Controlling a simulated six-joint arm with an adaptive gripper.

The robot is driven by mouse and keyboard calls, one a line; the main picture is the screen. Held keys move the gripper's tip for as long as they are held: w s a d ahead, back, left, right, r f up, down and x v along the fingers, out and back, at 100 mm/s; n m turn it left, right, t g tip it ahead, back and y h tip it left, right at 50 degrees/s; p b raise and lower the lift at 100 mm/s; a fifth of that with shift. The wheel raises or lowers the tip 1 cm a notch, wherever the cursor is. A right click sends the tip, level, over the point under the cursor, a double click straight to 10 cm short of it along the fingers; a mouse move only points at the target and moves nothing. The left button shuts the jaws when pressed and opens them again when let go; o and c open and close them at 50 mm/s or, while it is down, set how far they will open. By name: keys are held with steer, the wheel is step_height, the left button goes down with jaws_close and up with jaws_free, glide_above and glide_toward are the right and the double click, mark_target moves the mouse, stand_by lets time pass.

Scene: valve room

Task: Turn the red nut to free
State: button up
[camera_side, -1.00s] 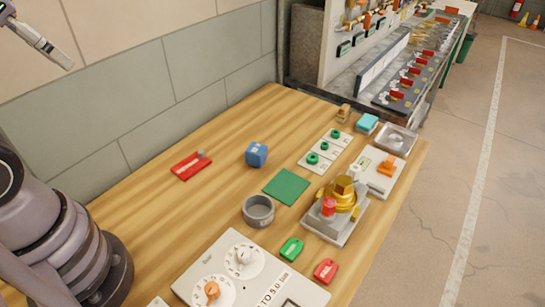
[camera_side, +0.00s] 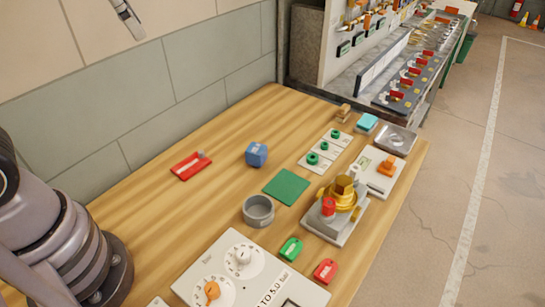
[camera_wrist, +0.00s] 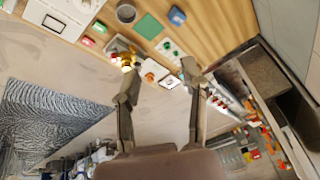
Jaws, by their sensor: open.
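The red nut (camera_side: 328,206) sits on a grey base plate (camera_side: 325,230) beside a brass valve body (camera_side: 346,198) near the table's right edge. The brass part (camera_wrist: 128,60) also shows small in the wrist view, where I cannot clearly tell the nut's shape. My gripper (camera_wrist: 160,72) is open and empty, with its two fingers wide apart in the wrist view. In the side view only a piece of my gripper (camera_side: 128,18) shows at the top left, high above the table and far from the nut.
A green tag (camera_side: 291,248) and a red tag (camera_side: 326,271) lie in front of the base plate. A grey cup (camera_side: 258,210) stands to its left. A plate with an orange handle (camera_side: 391,167) is behind it. A dial panel (camera_side: 230,270) is at the front.

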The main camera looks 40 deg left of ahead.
steer(key=w+d+f+m+g, duration=0.2)
steer(key=w+d+f+m, duration=0.15)
steer(key=w+d, duration=0.4)
steer(key=m+g, duration=0.2)
steer(key=m, duration=0.9)
glide_above(330, 202)
step_height(330, 202, down, 18)
steer(key=shift+y, duration=0.4)
step_height(330, 202, down, 14)
steer(key=shift+r, duration=0.15)
steer(key=shift+c, duration=0.3)
jaws_close()
